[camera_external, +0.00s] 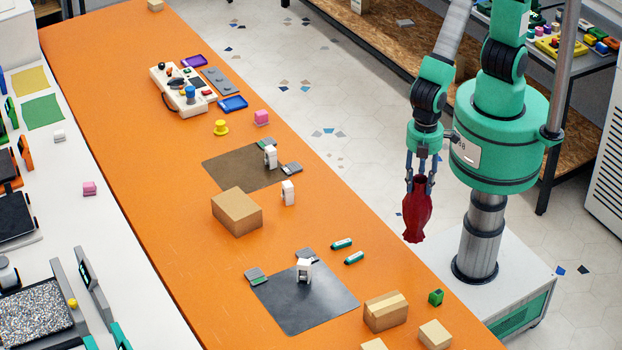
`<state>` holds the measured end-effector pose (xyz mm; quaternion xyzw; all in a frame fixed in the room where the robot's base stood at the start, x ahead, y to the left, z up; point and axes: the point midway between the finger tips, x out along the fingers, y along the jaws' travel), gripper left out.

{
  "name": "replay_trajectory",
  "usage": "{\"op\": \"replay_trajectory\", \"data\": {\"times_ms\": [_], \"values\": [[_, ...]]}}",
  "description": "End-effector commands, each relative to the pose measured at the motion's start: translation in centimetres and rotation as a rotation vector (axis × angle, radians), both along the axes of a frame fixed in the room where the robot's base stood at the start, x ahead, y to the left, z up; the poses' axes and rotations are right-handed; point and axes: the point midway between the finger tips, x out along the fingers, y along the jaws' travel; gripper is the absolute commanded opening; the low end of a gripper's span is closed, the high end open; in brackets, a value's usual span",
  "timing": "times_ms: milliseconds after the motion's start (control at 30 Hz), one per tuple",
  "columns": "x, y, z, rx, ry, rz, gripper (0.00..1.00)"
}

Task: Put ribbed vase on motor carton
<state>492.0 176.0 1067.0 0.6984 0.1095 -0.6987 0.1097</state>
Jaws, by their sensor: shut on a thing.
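The ribbed vase (417,212) is dark red with a narrow neck and a wider body. My gripper (419,182) points down and is shut on its upper part. The vase hangs upright in the air, near the right edge of the orange table in the picture. A large brown carton (237,211) sits mid-table, left of the vase. A smaller carton (386,311) stands at the front right. No label is readable, so I cannot tell which is the motor carton. Both tops look bare.
Small boxes (435,334) stand at the front edge. A dark mat (318,308) and a brown mat (228,170) carry white parts. A control box (183,92) stands farther back.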

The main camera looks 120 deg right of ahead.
Motion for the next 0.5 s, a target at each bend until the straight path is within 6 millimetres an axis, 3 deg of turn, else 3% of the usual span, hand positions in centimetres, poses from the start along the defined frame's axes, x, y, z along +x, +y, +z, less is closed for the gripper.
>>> {"op": "replay_trajectory", "data": {"times_ms": [267,500], "values": [[5.1,-4.3,1.8,0.000,0.000,-0.261,0.00],[9.9,-9.9,3.3,-0.001,0.001,-0.540,0.00]]}}
